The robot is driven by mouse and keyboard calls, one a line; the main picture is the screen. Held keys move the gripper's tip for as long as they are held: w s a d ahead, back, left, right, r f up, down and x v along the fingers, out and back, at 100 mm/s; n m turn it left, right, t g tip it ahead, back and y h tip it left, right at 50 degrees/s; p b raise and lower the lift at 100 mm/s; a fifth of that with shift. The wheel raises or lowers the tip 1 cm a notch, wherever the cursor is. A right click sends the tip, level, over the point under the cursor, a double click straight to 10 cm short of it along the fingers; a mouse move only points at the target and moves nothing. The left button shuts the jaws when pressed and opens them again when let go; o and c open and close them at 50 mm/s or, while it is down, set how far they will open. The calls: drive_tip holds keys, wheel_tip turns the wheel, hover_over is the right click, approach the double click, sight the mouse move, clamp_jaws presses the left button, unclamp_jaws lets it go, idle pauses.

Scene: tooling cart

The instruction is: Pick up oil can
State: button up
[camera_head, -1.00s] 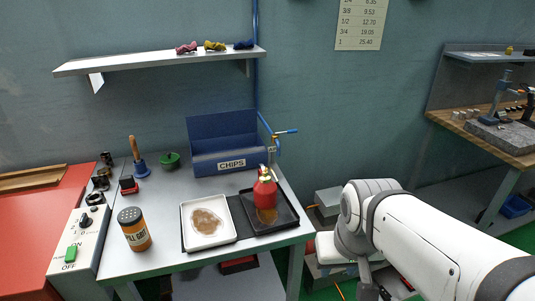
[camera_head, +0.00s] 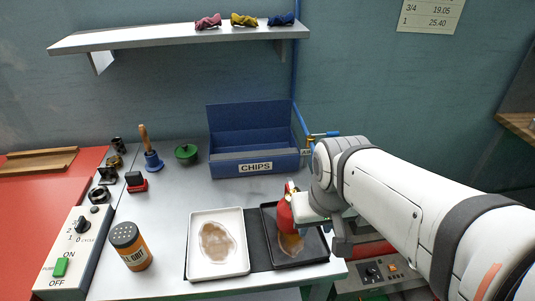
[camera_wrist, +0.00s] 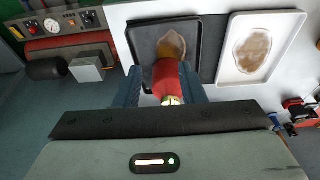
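The oil can (camera_head: 285,212) is red with a brass-coloured top and stands upright in a black tray (camera_head: 324,258) with a brown oil stain. My gripper (camera_head: 306,208) is beside the can at its right in the head view, and my wrist partly covers the can. In the wrist view my gripper (camera_wrist: 164,86) is open, with one dark blue finger on each side of the red can (camera_wrist: 167,74). The fingers reach around it, and I see no firm grip. The can's lower part is partly hidden.
A white tray (camera_head: 192,269) with a brown stain lies just left of the black one. A blue CHIPS bin (camera_head: 225,166) stands behind. An orange grit canister (camera_head: 132,252), a bell (camera_head: 151,160) and a switch box (camera_head: 66,262) are farther left. A shelf (camera_head: 150,39) hangs above.

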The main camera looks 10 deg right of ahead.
drive_tip(key=shift+s, duration=0.15)
drive_tip(key=shift+o, duration=1.4)
drive_tip(key=shift+w+r, duration=0.25)
drive_tip(key=shift+w, duration=0.1)
drive_tip(key=shift+o, duration=1.3)
drive_tip(key=shift+m+g, duration=0.4)
drive_tip(key=shift+g, duration=0.2)
drive_tip(key=w+p, duration=0.1)
drive_tip(key=w+a+r+p, duration=0.1)
drive_tip(key=w, duration=0.1)
drive_tip(key=w+r+p, duration=0.1)
drive_tip(key=w, duration=0.1)
drive_tip(key=shift+w+a+r, duration=0.1)
drive_tip(key=shift+w+a, duration=0.05)
drive_tip(key=shift+w, duration=0.1)
drive_tip(key=shift+m+g, duration=0.5)
drive_tip(key=shift+g, duration=0.2)
drive_tip(key=w+p, duration=0.1)
drive_tip(key=w, duration=0.1)
drive_tip(key=w+p, duration=0.1)
drive_tip(key=w, duration=0.2)
drive_tip(key=w+p, duration=0.1)
drive_tip(key=w, duration=0.2)
drive_tip(key=shift+f, duration=0.35)
drive_tip(key=shift+w+f+p, duration=0.15)
drive_tip(key=shift+f+p, duration=0.25)
drive_tip(key=shift+f, duration=1.55)
drive_tip(key=shift+w+f+p, duration=0.1)
drive_tip(key=shift+f+p, duration=0.25)
drive_tip(key=shift+f, duration=1.6)
